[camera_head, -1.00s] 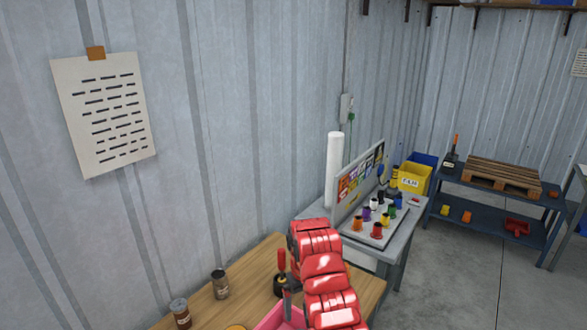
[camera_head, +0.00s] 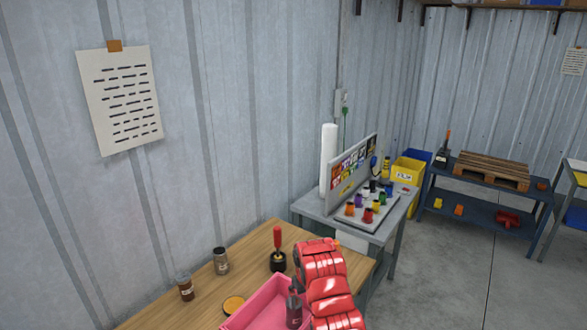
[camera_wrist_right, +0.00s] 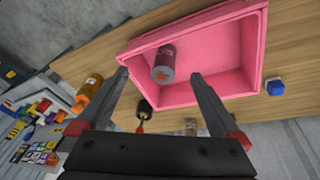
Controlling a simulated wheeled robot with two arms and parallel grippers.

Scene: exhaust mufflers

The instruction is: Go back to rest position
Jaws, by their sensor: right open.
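My right arm (camera_head: 330,285), red and glossy, reaches over the wooden bench in the head view and hides part of it; its fingers are not clear there. In the right wrist view my right gripper (camera_wrist_right: 158,77) is open, its two dark fingers spread apart with nothing held between them. A pink bin (camera_head: 245,318) lies beyond the fingers and also shows in the wrist view (camera_wrist_right: 255,50). A dark jar (camera_wrist_right: 163,64) is inside the bin, apart from the fingers as far as I can tell. My left gripper is not in view.
The wooden bench (camera_head: 165,310) holds jars (camera_head: 221,262), a black tool with a red handle (camera_head: 278,260) and a yellow disc (camera_head: 233,305). A blue block (camera_wrist_right: 275,87) is beside the bin.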

